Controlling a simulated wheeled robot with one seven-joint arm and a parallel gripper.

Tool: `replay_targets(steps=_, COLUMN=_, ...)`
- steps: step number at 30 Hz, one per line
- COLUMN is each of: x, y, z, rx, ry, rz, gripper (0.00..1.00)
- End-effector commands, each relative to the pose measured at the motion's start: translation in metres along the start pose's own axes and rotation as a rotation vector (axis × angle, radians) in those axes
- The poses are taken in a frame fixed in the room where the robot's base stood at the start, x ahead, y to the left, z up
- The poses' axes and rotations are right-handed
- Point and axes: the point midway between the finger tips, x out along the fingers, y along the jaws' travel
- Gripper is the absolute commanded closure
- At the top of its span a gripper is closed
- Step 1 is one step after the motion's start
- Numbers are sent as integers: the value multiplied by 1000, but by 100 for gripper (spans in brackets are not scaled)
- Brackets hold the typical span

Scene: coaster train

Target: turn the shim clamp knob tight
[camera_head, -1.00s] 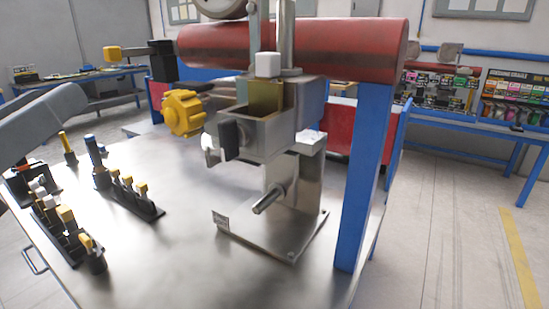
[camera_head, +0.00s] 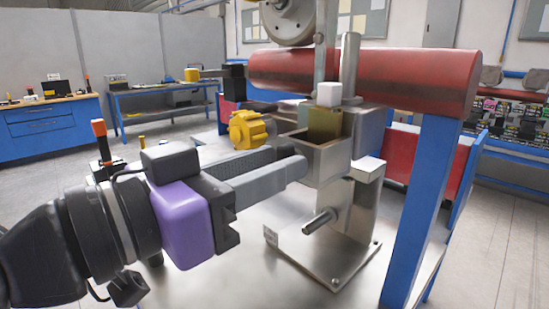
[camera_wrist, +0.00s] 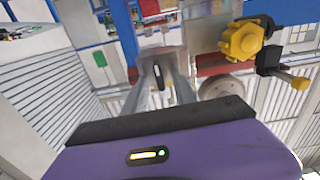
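The yellow lobed knob (camera_head: 248,129) sits on the left side of the metal clamp body (camera_head: 325,160), below the red beam. I take it to be the shim clamp knob. It also shows in the wrist view (camera_wrist: 242,40), right of the fingers. My gripper (camera_head: 295,165), with a purple body, reaches in from the left, in front of and below the knob, apart from it. In the wrist view its two grey fingers (camera_wrist: 160,72) stand apart, with a small dark piece visible between them. It holds nothing that I can see. My fingers hide part of the clamp's front.
A red beam (camera_head: 370,78) crosses above the clamp, with a blue post (camera_head: 425,210) at right. A metal rod (camera_head: 320,221) projects from the stand. The tabletop (camera_head: 250,285) is bare at the front.

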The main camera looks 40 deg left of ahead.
Motion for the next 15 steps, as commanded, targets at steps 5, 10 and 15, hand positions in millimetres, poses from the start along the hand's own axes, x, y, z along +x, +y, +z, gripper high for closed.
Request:
replay_targets(steps=5, x=9, y=0, z=0, rx=1, ry=1, rz=0, gripper=67)
replay_targets(steps=10, x=9, y=0, z=0, rx=1, ry=1, rz=-1, gripper=67)
replay_targets(steps=15, x=9, y=0, z=0, rx=1, ry=1, rz=-1, gripper=91)
